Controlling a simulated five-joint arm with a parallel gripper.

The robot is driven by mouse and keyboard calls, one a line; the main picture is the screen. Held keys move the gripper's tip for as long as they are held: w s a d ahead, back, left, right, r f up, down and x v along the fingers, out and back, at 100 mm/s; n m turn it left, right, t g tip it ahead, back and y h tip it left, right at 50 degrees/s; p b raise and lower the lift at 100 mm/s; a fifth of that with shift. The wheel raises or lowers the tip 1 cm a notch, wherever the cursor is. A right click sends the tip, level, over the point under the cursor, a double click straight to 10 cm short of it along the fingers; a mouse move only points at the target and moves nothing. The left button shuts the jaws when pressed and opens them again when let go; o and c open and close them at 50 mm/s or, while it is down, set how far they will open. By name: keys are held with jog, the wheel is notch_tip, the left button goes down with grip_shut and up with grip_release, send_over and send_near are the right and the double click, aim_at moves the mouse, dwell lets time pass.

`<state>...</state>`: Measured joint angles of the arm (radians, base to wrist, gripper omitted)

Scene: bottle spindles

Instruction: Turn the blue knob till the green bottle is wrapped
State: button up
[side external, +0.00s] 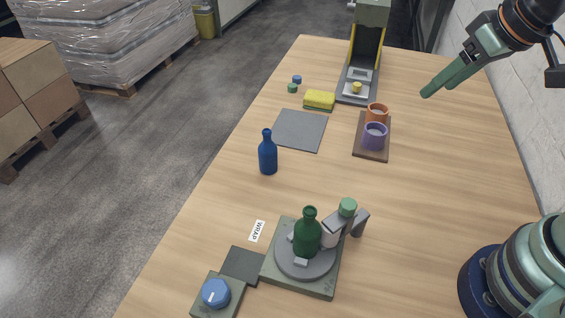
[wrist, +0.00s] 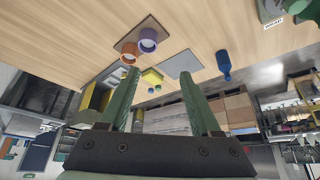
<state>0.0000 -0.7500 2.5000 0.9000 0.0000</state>
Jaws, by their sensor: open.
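The blue knob (side external: 215,292) sits on a small green-grey base at the near left of the table, with a white mark on its top. A dark plate joins that base to the spindle stand (side external: 311,286). The green bottle (side external: 307,236) stands upright on the stand's round grey turntable (side external: 290,266). A white roll with a green cap (side external: 347,207) stands beside the bottle; whether any wrap is on the bottle I cannot tell. My gripper (side external: 426,92) is open and empty above the far right of the table, far from the knob. Its fingers also show in the wrist view (wrist: 160,88).
A blue bottle (side external: 268,156) stands mid-table near a grey mat (side external: 299,131). A yellow sponge (side external: 319,99), two small caps, a wooden tray (side external: 371,155) with orange and purple rings, and a tall press (side external: 367,60) stand farther back. The right middle is clear.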

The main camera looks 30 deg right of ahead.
jog(key=o, duration=0.3)
jog(key=w+a+r+m+g+y, duration=0.15)
jog(key=w+a, duration=0.35)
jog(key=a, duration=0.6)
jog(key=m+g+h, duration=0.2)
jog(key=m+g, duration=0.2)
jog(key=m, duration=0.1)
send_over(215, 289)
notch_tip(215, 289, down, 11)
jog(key=shift+n+y, duration=0.25)
notch_tip(215, 289, down, 12)
jog(key=shift+r, duration=0.15)
